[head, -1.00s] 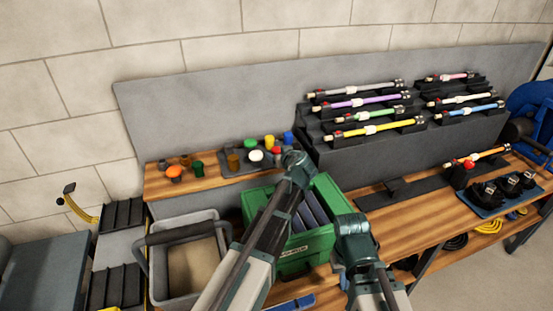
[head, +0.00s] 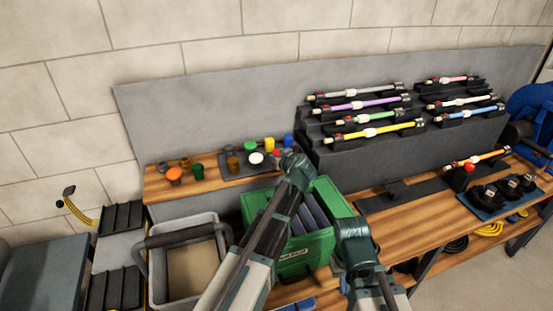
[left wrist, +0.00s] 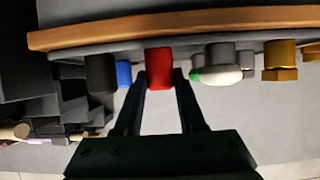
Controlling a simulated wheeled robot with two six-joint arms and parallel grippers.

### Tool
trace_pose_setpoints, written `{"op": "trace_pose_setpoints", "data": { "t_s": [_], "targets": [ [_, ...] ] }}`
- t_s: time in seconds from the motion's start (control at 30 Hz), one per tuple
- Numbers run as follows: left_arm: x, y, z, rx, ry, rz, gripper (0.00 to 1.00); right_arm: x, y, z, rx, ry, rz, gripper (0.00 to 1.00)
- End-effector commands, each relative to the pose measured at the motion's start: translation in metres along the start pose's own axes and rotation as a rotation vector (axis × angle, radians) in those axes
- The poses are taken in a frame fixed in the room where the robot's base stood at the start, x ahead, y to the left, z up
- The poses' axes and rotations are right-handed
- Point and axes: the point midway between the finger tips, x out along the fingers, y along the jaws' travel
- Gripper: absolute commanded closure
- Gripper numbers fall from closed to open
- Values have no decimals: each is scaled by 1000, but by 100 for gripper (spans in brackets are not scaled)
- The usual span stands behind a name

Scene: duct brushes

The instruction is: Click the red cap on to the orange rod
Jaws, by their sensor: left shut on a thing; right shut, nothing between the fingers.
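The red cap (head: 276,153) stands on the grey tray on the wooden bench; it also shows in the left wrist view (left wrist: 159,66). My left gripper (left wrist: 161,76) is shut on this cap, one finger on each side. In the head view that gripper (head: 292,160) hides part of the tray, and its fingertips are hard to make out. The orange rod (head: 488,156) lies on a dark fixture at the bench's right, far from the cap. My right gripper (head: 352,230) is shut and empty, low in front of the bench, right of the green box.
The tray (head: 232,172) also carries a white cap (head: 256,157), a yellow cap (head: 269,143) and other coloured caps close by. A green box (head: 330,200) stands in front. A black rack (head: 340,150) of coloured rods rises behind, right of the tray.

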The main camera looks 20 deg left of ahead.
Motion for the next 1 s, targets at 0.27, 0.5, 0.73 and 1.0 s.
{"op": "trace_pose_setpoints", "data": {
  "t_s": [0.27,0.5,0.73,1.0],
  "targets": [
    [0,0,0,0,0,0,100,0,0,0,0,0,0,100],
    [-6,0,-12,0,0,0,100,-13,1,1,0,0,0,100],
    [-14,0,-28,0,0,0,100,-31,3,2,0,0,0,100],
    [-23,0,-47,0,0,0,100,-52,5,3,0,0,0,100]
  ]
}}
